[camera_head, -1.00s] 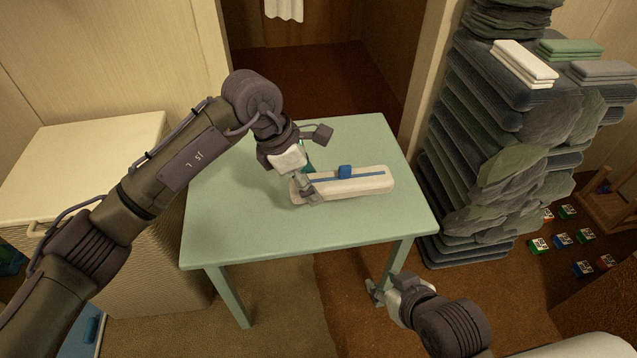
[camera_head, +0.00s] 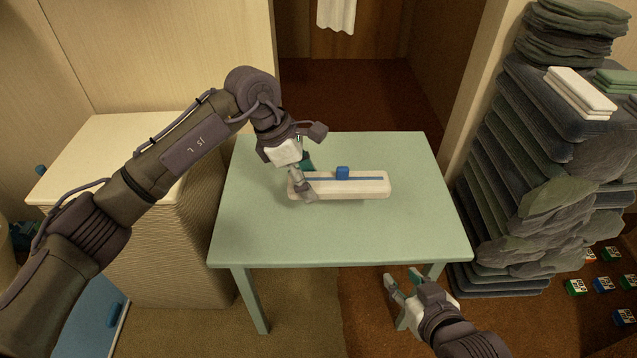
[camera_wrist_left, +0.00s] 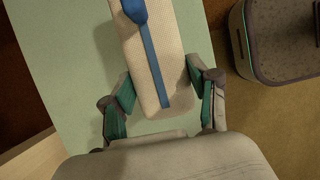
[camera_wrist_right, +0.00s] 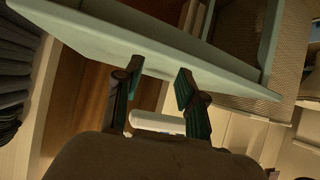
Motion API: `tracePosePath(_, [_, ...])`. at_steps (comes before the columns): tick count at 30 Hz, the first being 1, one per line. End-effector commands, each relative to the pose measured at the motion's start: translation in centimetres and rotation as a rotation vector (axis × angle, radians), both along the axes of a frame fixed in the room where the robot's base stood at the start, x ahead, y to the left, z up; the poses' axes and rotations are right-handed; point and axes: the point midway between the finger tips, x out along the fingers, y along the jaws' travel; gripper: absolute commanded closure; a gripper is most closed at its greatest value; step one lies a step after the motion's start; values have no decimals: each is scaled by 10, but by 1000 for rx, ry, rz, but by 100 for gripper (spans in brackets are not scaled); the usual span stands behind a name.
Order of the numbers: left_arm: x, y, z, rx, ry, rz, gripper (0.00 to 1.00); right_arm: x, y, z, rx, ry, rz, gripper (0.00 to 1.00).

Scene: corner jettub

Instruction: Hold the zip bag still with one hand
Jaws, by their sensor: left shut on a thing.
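The zip bag (camera_head: 365,189) is a long cream block with a blue zip strip and a blue slider (camera_head: 342,173) on top, lying on the green table. My left gripper (camera_head: 305,187) is shut on the bag's left end. In the left wrist view, the bag (camera_wrist_left: 160,60) runs up between the green-padded fingers (camera_wrist_left: 160,100), with the slider near the top edge. My right gripper (camera_head: 403,279) is open and empty, in front of the table's near edge and lower than its top. Its spread fingers (camera_wrist_right: 158,85) also show in the right wrist view.
The green table (camera_head: 340,236) has bare room in front of the bag and to its right. A tall stack of dark folded cloths (camera_head: 515,170) stands close to the table's right side. A pale-topped hamper (camera_head: 110,150) stands at the left.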

Motion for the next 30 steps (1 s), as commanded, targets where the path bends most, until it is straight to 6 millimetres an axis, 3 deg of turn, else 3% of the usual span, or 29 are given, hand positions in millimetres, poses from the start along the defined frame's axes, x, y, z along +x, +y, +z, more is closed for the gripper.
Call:
tracePosePath(7, [7,12,1,-1,-2,1,80,5,4,7,14,-46,5,60])
tracePosePath(30, [7,13,-6,-1,-1,0,80,17,7,22,31,-143,10,60])
